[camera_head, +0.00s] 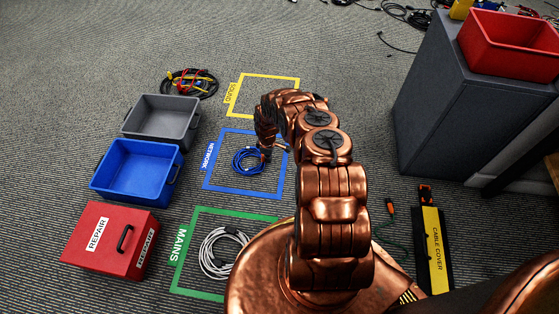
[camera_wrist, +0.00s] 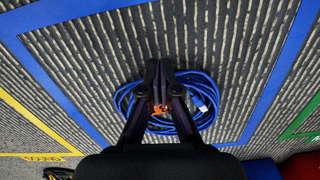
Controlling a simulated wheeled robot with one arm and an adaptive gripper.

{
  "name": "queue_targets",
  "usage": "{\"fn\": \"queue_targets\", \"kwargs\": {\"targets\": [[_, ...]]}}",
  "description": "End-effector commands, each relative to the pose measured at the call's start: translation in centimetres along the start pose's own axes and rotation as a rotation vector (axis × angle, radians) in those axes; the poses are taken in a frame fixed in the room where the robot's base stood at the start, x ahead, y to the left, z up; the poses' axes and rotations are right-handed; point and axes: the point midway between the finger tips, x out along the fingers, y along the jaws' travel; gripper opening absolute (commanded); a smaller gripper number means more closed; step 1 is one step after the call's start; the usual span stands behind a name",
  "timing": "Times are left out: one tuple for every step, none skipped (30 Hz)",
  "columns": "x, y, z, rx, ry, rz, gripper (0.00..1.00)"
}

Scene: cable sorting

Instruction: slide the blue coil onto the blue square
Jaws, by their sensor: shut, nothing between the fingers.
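The blue coil (camera_head: 246,161) lies on the carpet inside the outline of the blue square (camera_head: 240,191), which is labelled NETWORK. In the wrist view the coil (camera_wrist: 203,100) lies behind and beside the fingers, with the blue outline (camera_wrist: 68,100) around it at a distance. My gripper (camera_head: 265,154) is at the coil's right side, pointing down, and in the wrist view its fingertips (camera_wrist: 160,65) are together with nothing held. The fingers cover the coil's middle. I cannot tell whether they touch the coil.
A yellow square (camera_head: 268,76) lies beyond, a green square (camera_head: 190,250) with a grey coil (camera_head: 220,252) nearer. Left are a grey crate (camera_head: 161,119), a blue crate (camera_head: 137,169) and a red repair box (camera_head: 108,238). A cable cover (camera_head: 434,240) lies right. Carpet beyond the yellow square is mostly clear.

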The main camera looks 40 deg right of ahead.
Motion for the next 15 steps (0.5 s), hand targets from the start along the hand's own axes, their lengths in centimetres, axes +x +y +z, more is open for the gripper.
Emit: {"fn": "queue_targets", "kwargs": {"targets": [[0.00, 0.06, -0.52, -0.001, 0.001, 0.002, 0.00], [-0.02, 0.07, -0.72, -0.001, 0.002, 0.002, 0.00], [-0.04, 0.08, -0.92, -0.001, 0.002, 0.002, 0.00], [-0.06, 0.09, -1.02, 0.000, 0.001, 0.002, 0.00], [-0.06, 0.08, -1.08, 0.000, 0.001, 0.002, 0.00], [-0.07, 0.08, -1.11, 0.000, 0.001, 0.002, 0.00], [-0.07, 0.07, -1.10, 0.000, 0.001, 0.001, 0.00], [-0.07, 0.06, -1.09, 0.000, 0.001, 0.001, 0.00], [-0.06, 0.06, -1.07, 0.000, 0.001, 0.001, 0.00], [-0.06, 0.05, -1.06, 0.000, 0.001, 0.001, 0.00], [-0.06, 0.05, -1.05, 0.001, 0.000, 0.001, 0.00], [-0.05, 0.05, -1.04, 0.001, 0.000, 0.001, 0.00], [-0.05, 0.05, -1.03, 0.001, 0.000, 0.001, 0.00], [-0.05, 0.05, -1.03, 0.001, 0.000, 0.001, 0.00], [-0.05, 0.05, -1.00, 0.001, 0.000, 0.001, 0.00]]}}
